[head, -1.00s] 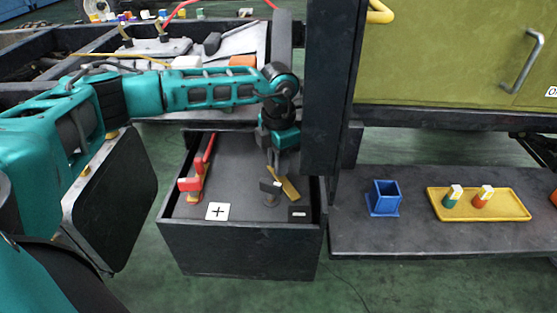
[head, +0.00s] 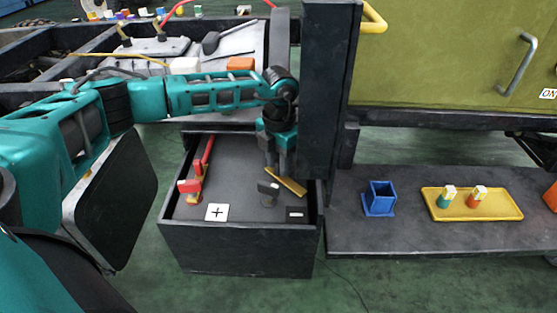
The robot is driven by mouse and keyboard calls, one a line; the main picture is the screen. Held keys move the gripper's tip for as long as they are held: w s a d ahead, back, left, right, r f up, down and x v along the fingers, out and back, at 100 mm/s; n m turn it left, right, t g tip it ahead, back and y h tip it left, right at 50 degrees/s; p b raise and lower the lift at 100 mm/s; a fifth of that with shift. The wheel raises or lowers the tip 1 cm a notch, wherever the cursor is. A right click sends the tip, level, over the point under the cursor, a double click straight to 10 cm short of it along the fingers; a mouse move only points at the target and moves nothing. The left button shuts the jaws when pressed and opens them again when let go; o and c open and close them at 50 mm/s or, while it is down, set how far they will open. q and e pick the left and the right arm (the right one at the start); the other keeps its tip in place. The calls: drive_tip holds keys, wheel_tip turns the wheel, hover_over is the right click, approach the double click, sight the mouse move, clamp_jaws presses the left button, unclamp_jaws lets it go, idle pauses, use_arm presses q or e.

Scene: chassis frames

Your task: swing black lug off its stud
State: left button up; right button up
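A small black lug (head: 268,188) stands in the open dark battery tray, towards the tray's right side, on a short grey post. A yellow-gold bar (head: 288,183) lies slanted just right of and behind it. My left gripper (head: 277,165) points down above and behind the lug. Its two grey fingers look apart, with nothing clearly between them; the fingertips are close to the bar, and whether they touch it I cannot tell. A red lug (head: 190,187) stands at the tray's left. My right gripper is not in view.
White plus (head: 217,212) and black minus (head: 297,212) plates mark the tray's front. A dark upright post (head: 326,100) stands close right of my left gripper. A shelf right holds a blue square holder (head: 379,199) and a yellow tray (head: 450,212) with two small coloured pieces.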

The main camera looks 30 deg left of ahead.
sight(278, 161)
use_arm(q)
drive_tip(key=shift+o, duration=0.7)
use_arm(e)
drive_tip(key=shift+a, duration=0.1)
use_arm(q)
drive_tip(key=shift+r, duration=0.25)
wheel_tip(278, 161, up, 12)
drive_tip(key=p, duration=0.3)
drive_tip(key=shift+r, duration=0.2)
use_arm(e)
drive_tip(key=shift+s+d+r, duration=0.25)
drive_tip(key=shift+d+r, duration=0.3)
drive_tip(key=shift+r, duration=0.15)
use_arm(q)
drive_tip(key=shift+s+f, duration=0.1)
drive_tip(key=shift+s, duration=0.05)
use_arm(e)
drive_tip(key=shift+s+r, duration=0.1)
